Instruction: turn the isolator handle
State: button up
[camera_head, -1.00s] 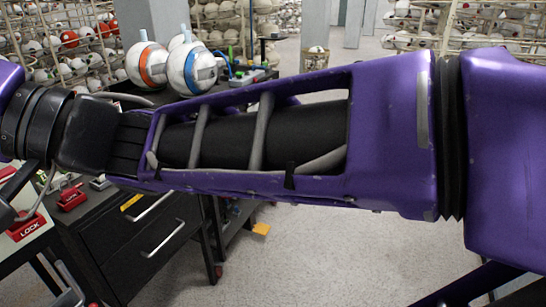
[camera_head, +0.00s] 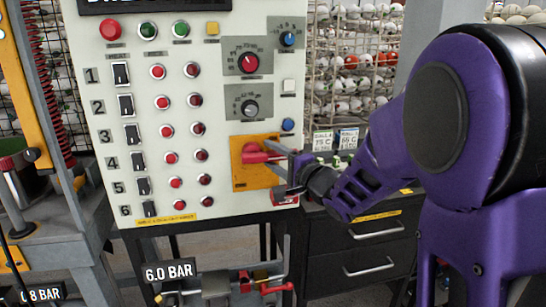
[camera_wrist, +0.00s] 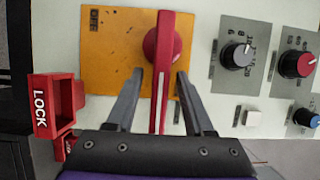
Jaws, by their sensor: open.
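The isolator handle (camera_head: 255,154) is a red bar on a round red hub, mounted on a yellow plate (camera_head: 241,180) low on the right of the white control panel. In the head view the bar points right, roughly level. In the wrist view the handle (camera_wrist: 164,62) runs from its hub down towards my gripper (camera_wrist: 159,73). My gripper (camera_head: 277,158) is open, with one grey finger on each side of the bar. Gaps show between bar and fingers, so it is not clamped.
A red LOCK box (camera_wrist: 42,104) sits close to my gripper's left in the wrist view. Grey-plated knobs (camera_wrist: 237,54) and a pale square button (camera_wrist: 253,118) are to the right. A black drawer cabinet (camera_head: 365,258) stands right of the panel (camera_head: 215,120).

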grip_shut()
dwell(1.4)
